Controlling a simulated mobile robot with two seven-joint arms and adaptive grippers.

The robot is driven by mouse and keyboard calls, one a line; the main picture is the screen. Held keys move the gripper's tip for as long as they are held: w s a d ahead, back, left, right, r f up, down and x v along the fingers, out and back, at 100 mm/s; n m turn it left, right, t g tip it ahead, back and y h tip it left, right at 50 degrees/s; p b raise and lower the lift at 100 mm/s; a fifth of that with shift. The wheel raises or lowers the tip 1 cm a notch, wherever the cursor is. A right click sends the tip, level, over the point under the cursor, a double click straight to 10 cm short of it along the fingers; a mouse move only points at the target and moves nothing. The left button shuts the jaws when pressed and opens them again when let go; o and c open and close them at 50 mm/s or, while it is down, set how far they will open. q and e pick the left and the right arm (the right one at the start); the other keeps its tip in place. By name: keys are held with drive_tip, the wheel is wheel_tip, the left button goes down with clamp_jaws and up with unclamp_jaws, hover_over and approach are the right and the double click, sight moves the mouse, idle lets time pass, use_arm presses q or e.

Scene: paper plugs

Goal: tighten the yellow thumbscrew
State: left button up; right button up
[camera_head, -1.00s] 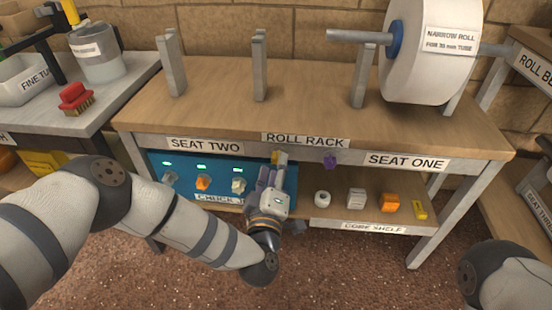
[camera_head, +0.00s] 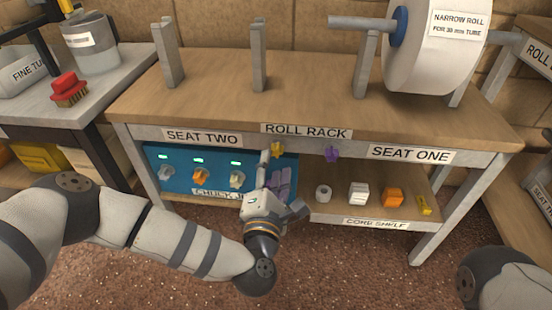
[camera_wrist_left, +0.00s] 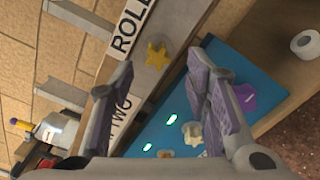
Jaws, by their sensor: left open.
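The yellow thumbscrew (camera_head: 277,150) sits on the front rail of the roll rack, just below the ROLL RACK label. It is star-shaped in the left wrist view (camera_wrist_left: 158,55). My left gripper (camera_head: 274,172) is just below it in the head view, in front of the blue panel. In the left wrist view my left gripper (camera_wrist_left: 166,72) has its fingers wide apart, with the thumbscrew showing in the gap beyond the tips. Nothing is held. My right gripper is out of view.
A purple thumbscrew (camera_head: 331,153) is on the same rail to the right. Chuck knobs with green lights are on the blue panel (camera_head: 187,158). The core shelf (camera_head: 330,215) holds several small parts. A large paper roll (camera_head: 432,55) hangs above the rack.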

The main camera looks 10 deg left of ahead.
sight(276, 154)
use_arm(q)
drive_tip(key=shift+r, duration=0.2)
drive_tip(key=shift+w+f+b, duration=0.15)
drive_tip(key=shift+w+b, duration=0.15)
drive_tip(key=shift+w, duration=0.4)
drive_tip(key=shift+w+b, duration=0.55)
drive_tip(key=shift+w, duration=0.75)
clamp_jaws()
